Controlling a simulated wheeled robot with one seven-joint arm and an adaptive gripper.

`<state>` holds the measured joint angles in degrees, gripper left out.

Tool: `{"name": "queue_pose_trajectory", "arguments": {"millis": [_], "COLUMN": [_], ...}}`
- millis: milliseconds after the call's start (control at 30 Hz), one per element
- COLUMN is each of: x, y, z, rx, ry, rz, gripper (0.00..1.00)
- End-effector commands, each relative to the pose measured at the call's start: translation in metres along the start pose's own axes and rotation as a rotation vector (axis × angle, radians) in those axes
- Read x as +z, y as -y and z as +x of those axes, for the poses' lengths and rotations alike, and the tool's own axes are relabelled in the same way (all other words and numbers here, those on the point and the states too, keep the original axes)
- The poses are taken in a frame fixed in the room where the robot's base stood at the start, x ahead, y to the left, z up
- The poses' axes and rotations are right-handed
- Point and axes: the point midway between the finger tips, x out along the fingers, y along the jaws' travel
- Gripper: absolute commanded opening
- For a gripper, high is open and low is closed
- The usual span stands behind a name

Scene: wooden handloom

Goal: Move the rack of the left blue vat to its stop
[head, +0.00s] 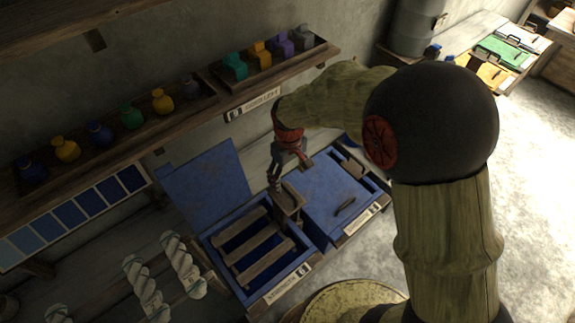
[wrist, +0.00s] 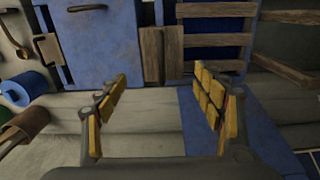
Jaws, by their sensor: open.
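The left blue vat (head: 220,256) stands open in the head view, with its blue lid (head: 210,186) raised at the back. Its rack (head: 250,246) of wooden slats lies across the opening. In the wrist view the rack (wrist: 216,40) shows at the top right, beyond the fingertips. My gripper (head: 275,184) is above the back right corner of this vat, beside a small wooden piece (head: 290,197) between the vats. In the wrist view my gripper (wrist: 160,88) is open, with nothing between its fingers; the wooden piece (wrist: 162,54) lies just beyond them.
The right blue vat's closed lid (head: 325,194) has a dark handle (head: 345,207). A shelf (head: 120,150) with bottles and coloured blocks runs along the wall above. Twisted yarn skeins (head: 150,285) hang at the left. A round, pale-topped object (head: 350,302) stands in front.

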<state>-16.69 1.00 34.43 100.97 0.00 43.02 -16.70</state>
Motion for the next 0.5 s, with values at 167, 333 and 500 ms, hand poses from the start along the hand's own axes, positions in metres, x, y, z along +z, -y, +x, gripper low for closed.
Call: {"name": "queue_pose_trajectory", "arguments": {"millis": [167,333,500], "x": [-0.003,-0.002,-0.002], "y": [0.003,0.003,0.002], "z": [0.012,0.03,0.052], "rx": [-0.004,-0.004,-0.003], "ry": [0.012,0.012,0.011], "rz": [-0.014,-0.013,-0.012], "gripper": [0.68,0.68,0.68]}}
